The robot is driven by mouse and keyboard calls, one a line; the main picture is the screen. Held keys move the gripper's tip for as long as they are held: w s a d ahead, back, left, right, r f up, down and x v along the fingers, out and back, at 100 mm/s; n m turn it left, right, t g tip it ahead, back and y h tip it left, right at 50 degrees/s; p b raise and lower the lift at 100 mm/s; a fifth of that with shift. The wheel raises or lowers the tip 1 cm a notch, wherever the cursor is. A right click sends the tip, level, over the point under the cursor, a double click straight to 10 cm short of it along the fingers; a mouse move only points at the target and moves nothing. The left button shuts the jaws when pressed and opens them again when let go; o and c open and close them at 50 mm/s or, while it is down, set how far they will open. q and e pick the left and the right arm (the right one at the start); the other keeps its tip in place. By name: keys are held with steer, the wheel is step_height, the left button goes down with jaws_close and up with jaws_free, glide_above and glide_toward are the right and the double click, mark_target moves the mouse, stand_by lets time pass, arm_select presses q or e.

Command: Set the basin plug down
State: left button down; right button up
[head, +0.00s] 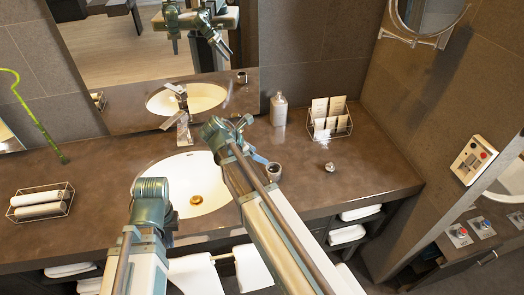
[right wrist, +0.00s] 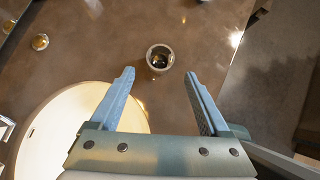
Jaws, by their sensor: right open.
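A small silvery piece (head: 329,167), which looks like the basin plug, lies on the brown counter right of the basin (head: 185,175). A round gold fitting (head: 196,200) shows at the basin's bottom. My right gripper (head: 262,160) is over the counter at the basin's right side. In the right wrist view its jaws (right wrist: 157,90) are wide apart with nothing between them. A small dark-mouthed cup (head: 274,172) stands just past the fingertips; it also shows in the right wrist view (right wrist: 160,57). My left gripper (head: 150,190) is over the basin's front left; its fingers are hidden.
A faucet (head: 182,130) stands behind the basin. A bottle (head: 279,110) and a wire rack of cards (head: 330,123) stand at the back right. A wire basket of rolled towels (head: 40,203) is at the left.

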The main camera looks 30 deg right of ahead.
steer(key=shift+a+r, duration=0.35)
steer(key=shift+r, duration=0.1)
steer(key=shift+s, duration=0.1)
steer(key=s+a+f+m+y, duration=0.2)
steer(key=s+a+m, duration=0.5)
steer(key=a, duration=0.4)
steer(key=s+a+f+m+g+y, duration=0.1)
steer(key=s+a+m+y, duration=0.3)
steer(key=s+a+m, duration=0.4)
steer(key=a+f+m, duration=0.1)
steer(key=a, duration=0.2)
steer(key=shift+s+f, duration=0.3)
steer(key=shift+f, duration=0.05)
steer(key=shift+f, duration=0.1)
step_height(320, 180, down, 2)
steer(key=shift+f+b, duration=0.1)
steer(key=shift+b, duration=0.95)
